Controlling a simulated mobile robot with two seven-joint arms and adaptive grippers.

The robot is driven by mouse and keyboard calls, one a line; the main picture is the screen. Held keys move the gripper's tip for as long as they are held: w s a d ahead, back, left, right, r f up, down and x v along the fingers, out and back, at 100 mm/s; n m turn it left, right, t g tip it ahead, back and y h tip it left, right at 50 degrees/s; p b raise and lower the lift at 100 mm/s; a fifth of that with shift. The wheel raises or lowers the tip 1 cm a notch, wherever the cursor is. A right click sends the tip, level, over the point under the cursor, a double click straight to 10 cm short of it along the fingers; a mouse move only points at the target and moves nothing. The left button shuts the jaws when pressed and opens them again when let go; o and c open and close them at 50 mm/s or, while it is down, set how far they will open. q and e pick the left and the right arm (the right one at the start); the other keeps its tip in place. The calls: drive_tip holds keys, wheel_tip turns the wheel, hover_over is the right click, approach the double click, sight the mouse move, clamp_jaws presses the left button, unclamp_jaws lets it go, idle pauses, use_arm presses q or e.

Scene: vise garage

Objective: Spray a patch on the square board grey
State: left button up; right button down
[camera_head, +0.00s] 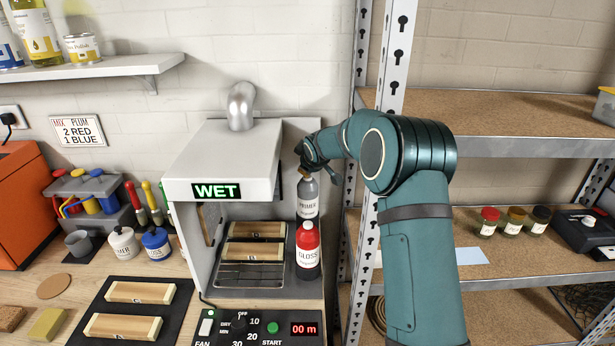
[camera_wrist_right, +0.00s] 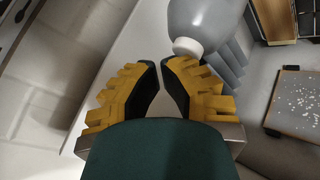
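A grey bottle labelled PRIMER (camera_head: 307,200) stands upright at the right edge of the booth, behind a red GLOSS bottle (camera_head: 308,250). My right gripper (camera_head: 305,158) is at the height of the grey bottle's tan cap. In the wrist view its yellow fingers (camera_wrist_right: 161,66) have their tips almost together, with nothing visible between them. A grey bottle (camera_wrist_right: 212,22) with a pale cap is just beyond the tips, apart from the pads as far as I can tell. My left gripper is out of view.
The booth (camera_head: 222,160) shows WET and holds wooden blocks on a grille. Its control panel (camera_head: 258,328) is in front. A black mat (camera_head: 112,294) with two wooden blocks is left. A metal shelf post (camera_head: 358,235) stands close right of the bottles, beside my arm.

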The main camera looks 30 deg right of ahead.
drive_tip(key=shift+r+p, duration=0.5)
drive_tip(key=shift+r, duration=0.25)
wheel_tip(320, 180, up, 6)
drive_tip(key=p, duration=0.3)
drive_tip(key=shift+p, duration=0.3)
idle(0.4)
idle(0.5)
